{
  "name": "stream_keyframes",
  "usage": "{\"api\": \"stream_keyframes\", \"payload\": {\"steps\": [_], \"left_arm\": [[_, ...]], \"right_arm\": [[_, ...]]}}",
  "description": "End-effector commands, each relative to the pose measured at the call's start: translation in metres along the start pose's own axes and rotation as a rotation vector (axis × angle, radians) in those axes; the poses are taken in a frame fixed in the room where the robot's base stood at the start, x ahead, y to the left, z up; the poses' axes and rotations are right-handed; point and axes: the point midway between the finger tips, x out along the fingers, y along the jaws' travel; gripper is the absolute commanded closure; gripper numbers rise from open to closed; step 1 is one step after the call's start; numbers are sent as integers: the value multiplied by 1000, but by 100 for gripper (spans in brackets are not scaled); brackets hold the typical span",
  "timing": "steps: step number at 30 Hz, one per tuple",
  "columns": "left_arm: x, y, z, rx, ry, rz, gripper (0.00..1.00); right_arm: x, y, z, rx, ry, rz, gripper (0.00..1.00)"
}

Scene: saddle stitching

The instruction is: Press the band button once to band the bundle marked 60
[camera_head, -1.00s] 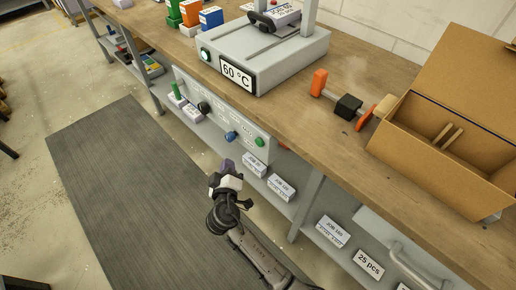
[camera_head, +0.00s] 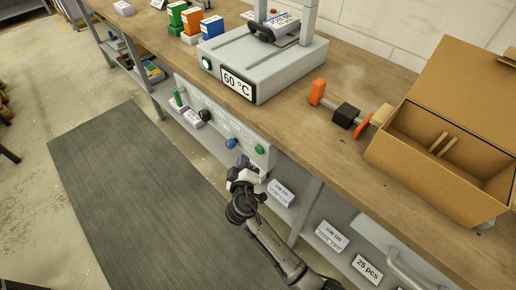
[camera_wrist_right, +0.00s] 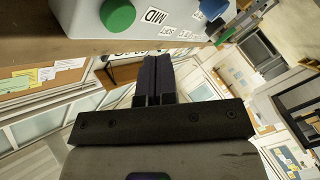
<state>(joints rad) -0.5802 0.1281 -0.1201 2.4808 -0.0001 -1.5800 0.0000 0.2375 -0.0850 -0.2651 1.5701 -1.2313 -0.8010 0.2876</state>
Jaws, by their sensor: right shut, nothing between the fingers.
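The banding machine (camera_head: 262,62) is a grey box on the bench with a "60 °C" sign (camera_head: 238,84) and a lit round button (camera_head: 207,64) on its front. A labelled bundle (camera_head: 275,25) lies on top between two posts; its label is too small to read surely. A grey control panel (camera_head: 215,120) below the bench edge carries a green button (camera_head: 259,149), a blue knob (camera_head: 231,143) and a black knob (camera_head: 204,115). My right gripper (camera_head: 243,161) is shut and empty, just below the green button, apart from it in the right wrist view (camera_wrist_right: 118,15). My left gripper is out of view.
An open cardboard box (camera_head: 440,150) and an orange-handled tool (camera_head: 345,112) lie on the bench. Labelled packs (camera_head: 280,191) sit on the lower shelf. A dark floor mat (camera_head: 140,200) is clear.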

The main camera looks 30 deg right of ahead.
Motion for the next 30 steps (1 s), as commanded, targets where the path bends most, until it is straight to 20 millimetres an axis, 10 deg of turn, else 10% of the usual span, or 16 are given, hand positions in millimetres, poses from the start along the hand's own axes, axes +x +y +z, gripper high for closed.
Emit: {"api": "stream_keyframes", "payload": {"steps": [30], "left_arm": [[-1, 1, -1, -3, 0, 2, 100]], "right_arm": [[18, 13, 13, 0, 0, 0, 100]]}}
